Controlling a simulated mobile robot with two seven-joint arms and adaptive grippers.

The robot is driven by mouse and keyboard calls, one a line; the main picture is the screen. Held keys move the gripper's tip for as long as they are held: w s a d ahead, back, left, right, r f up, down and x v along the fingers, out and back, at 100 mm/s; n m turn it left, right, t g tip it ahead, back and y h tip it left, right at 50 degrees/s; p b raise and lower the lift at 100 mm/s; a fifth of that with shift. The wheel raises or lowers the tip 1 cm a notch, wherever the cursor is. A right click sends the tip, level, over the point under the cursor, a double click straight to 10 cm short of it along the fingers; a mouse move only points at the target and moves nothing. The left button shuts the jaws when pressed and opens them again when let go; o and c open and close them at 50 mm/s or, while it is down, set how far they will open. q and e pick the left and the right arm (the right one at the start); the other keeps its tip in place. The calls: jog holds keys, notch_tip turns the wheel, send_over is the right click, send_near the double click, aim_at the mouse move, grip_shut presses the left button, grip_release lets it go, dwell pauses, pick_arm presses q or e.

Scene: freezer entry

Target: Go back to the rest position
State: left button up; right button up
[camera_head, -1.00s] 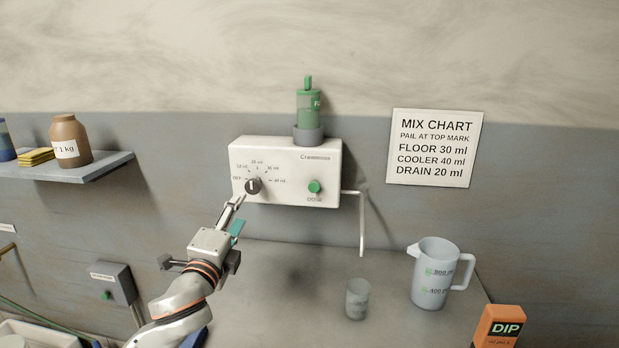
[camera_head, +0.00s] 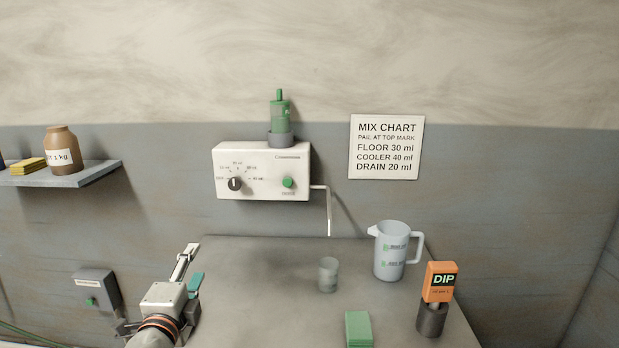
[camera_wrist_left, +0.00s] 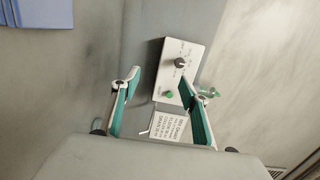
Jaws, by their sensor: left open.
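My left gripper (camera_head: 190,268) is in the lower left of the head view, below and left of the white dispenser box (camera_head: 262,170). It is open and empty, apart from the box. The box has a dark dial (camera_head: 235,184) and a green button (camera_head: 288,182), and holds a green bottle (camera_head: 280,115) on top. In the left wrist view the gripper's green-padded fingers (camera_wrist_left: 157,102) stand wide apart, with the dispenser box (camera_wrist_left: 181,72) beyond them, its dial (camera_wrist_left: 180,63) and button (camera_wrist_left: 169,94) showing. My right gripper does not show.
On the grey counter (camera_head: 262,275) stand a small cup (camera_head: 328,274), a white jug (camera_head: 391,255), a green block (camera_head: 358,329) and an orange DIP box (camera_head: 440,282) in a dark holder. A shelf (camera_head: 65,177) with a brown jar is at left. A mix chart (camera_head: 386,148) hangs on the wall.

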pick_arm(q)
jog(key=s+a+f+n+g+y, duration=0.1)
jog(key=s+a+f+n+g, duration=0.25)
jog(key=s+f, duration=0.55)
jog(key=s+a+f+n+g+y, duration=0.2)
jog(key=s+a+f+n+g, duration=0.15)
jog(key=s+f, duration=0.55)
jog(key=s+a+f+n+g+y, duration=0.1)
jog(key=s+a+f+n+g, duration=0.4)
jog(key=s, duration=0.7)
jog(key=d+f+n+t+h, duration=0.1)
jog(key=d+f+t+h, duration=0.3)
jog(key=d+f, duration=1)
jog(key=shift+w+d+f+n+t+h, duration=0.35)
jog(key=shift+f+h, duration=0.95)
jog(key=shift+f, duration=0.55)
